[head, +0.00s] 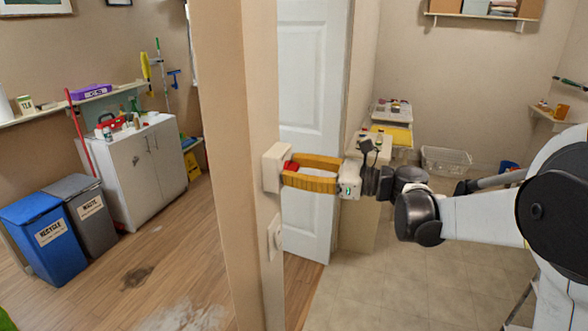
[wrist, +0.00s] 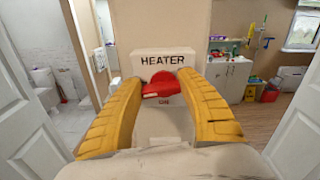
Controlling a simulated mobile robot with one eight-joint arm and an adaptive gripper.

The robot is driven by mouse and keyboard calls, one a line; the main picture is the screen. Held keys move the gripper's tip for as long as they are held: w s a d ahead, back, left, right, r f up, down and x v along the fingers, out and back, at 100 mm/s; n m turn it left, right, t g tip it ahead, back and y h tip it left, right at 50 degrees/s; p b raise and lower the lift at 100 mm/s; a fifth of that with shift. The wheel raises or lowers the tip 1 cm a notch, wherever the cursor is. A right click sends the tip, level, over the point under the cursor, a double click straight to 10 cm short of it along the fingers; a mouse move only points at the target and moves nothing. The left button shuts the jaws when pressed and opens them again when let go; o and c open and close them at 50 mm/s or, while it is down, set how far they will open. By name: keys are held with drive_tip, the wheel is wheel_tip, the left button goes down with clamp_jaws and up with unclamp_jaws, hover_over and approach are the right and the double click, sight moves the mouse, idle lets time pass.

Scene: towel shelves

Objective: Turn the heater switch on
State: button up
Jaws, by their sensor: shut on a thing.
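The heater switch is a pale box (head: 271,168) on the narrow end face of a wall, with a red knob (head: 291,166) on its front. In the wrist view the box (wrist: 148,57) reads "HEATER" above the red knob (wrist: 158,90), and a small red label, hard to read, shows below it. My gripper (head: 288,169) has two yellow fingers reaching left to the box. They are shut on the red knob, one tip on each side in the wrist view (wrist: 160,84). The knob looks slightly tilted; its exact setting cannot be told.
A second wall plate (head: 273,237) sits below the heater box. A white door (head: 308,120) stands just behind my gripper. Left of the wall are a white cabinet (head: 150,175) and a blue recycling bin (head: 40,235). Open tiled floor (head: 390,270) lies to the right.

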drive_tip(key=n, duration=0.4)
drive_tip(key=shift+s+f, duration=0.1)
drive_tip(key=n, duration=0.4)
drive_tip(key=shift+f+b, duration=0.1)
drive_tip(key=shift+b, duration=0.2)
drive_tip(key=n, duration=0.4)
drive_tip(key=shift+f, duration=0.1)
drive_tip(key=shift+f+n, duration=0.1)
drive_tip(key=shift+n, duration=1.9)
drive_tip(key=o, duration=1.2)
drive_tip(key=shift+a, duration=0.1)
drive_tip(key=shift+c, duration=0.2)
